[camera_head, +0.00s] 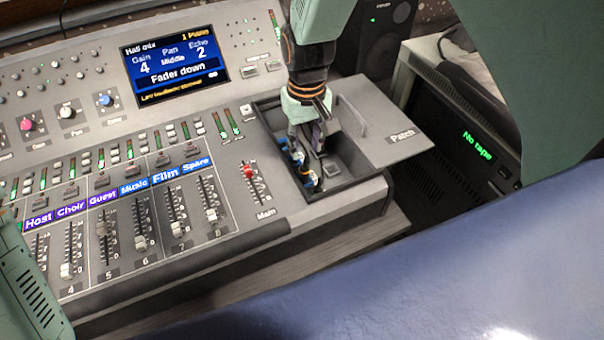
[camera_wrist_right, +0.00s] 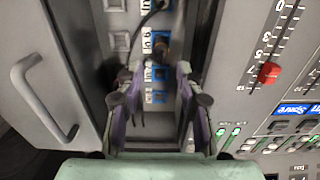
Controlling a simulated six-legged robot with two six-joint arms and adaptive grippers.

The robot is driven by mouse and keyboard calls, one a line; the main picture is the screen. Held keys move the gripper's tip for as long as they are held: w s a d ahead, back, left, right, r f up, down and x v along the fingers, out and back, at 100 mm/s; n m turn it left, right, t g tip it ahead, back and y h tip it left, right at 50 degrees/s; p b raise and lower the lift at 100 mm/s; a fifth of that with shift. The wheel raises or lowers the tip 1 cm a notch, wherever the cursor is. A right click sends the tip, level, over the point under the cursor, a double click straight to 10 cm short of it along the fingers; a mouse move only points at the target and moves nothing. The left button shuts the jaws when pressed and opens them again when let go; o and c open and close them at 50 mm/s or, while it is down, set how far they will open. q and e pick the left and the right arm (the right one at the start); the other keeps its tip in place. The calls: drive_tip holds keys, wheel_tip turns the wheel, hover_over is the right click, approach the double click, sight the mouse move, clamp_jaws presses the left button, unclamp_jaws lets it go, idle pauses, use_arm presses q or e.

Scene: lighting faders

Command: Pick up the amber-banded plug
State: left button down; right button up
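The patch bay (camera_head: 342,181) is an open recessed box at the right end of the mixing desk. My right gripper (camera_head: 304,158) reaches down into it from above. In the right wrist view the gripper (camera_wrist_right: 155,82) is open, its purple-lined fingers apart. In the head view a small orange spot (camera_head: 306,171), possibly the same plug, shows beside the fingers. Blue sockets (camera_wrist_right: 158,97) lie in a row in the bay. My left gripper is not in view.
The bay's grey lid (camera_head: 385,125), marked "Patch", lies open at the right, with a handle (camera_wrist_right: 38,98). The red main fader (camera_head: 248,171) is close left of the bay. Other faders and a screen (camera_head: 174,67) lie further left.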

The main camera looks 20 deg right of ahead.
sight(304, 165)
drive_tip(key=shift+w+f, duration=0.25)
drive_tip(key=shift+f, duration=0.2)
drive_tip(key=shift+s+a+f, duration=0.3)
drive_tip(key=shift+a+f, duration=0.1)
drive_tip(key=shift+f, duration=0.15)
drive_tip(key=shift+s+f, duration=0.1)
drive_tip(key=shift+f, duration=0.25)
drive_tip(key=f, duration=0.3)
drive_tip(key=w+f, duration=0.1)
drive_tip(key=f, duration=0.1)
drive_tip(key=shift+d+b, duration=0.4)
drive_tip(key=shift+s+a+f, duration=0.1)
drive_tip(key=shift+a+f, duration=0.05)
drive_tip(key=shift+f, duration=0.05)
drive_tip(key=shift+s+a+r, duration=0.1)
drive_tip(key=shift+s+a, duration=0.05)
drive_tip(key=shift+d, duration=0.25)
drive_tip(key=c, duration=0.3)
drive_tip(key=shift+a, duration=0.15)
drive_tip(key=shift+c, duration=1.3)
clamp_jaws()
